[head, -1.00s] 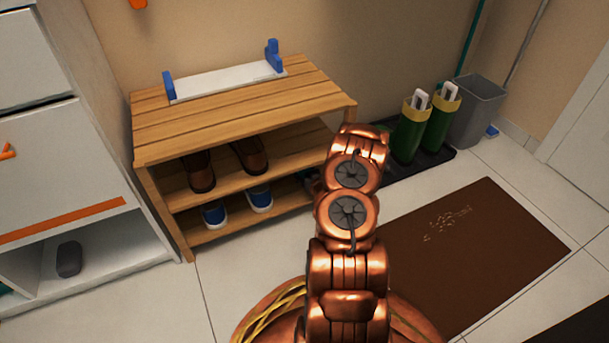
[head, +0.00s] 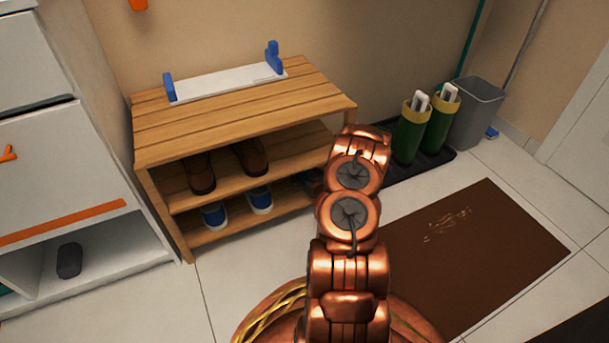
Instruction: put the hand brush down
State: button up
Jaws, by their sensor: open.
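My copper arm reaches up the middle of the head view, and its far end hides my gripper. A small dark shape (head: 314,181) shows just left of the arm at the shoe rack's right end; I cannot tell what it is. I cannot make out a hand brush for certain. A small dark grey rounded object (head: 69,260) lies in the open lower compartment of the white cabinet (head: 60,165) at the left; I cannot tell whether it is a brush.
A slatted wooden shoe rack (head: 235,118) holds brown shoes (head: 200,172) and blue shoes (head: 260,200). A white board with blue ends (head: 225,82) lies on top. Green boots (head: 411,135) stand on a black tray by a grey bin (head: 478,115). A brown doormat (head: 480,245) lies at right.

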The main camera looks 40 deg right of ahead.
jog(key=p+v, duration=0.4)
jog(key=v, duration=0.7)
jog(key=shift+s+a+r, duration=0.1)
jog(key=shift+s+a, duration=0.05)
jog(key=shift+s, duration=0.05)
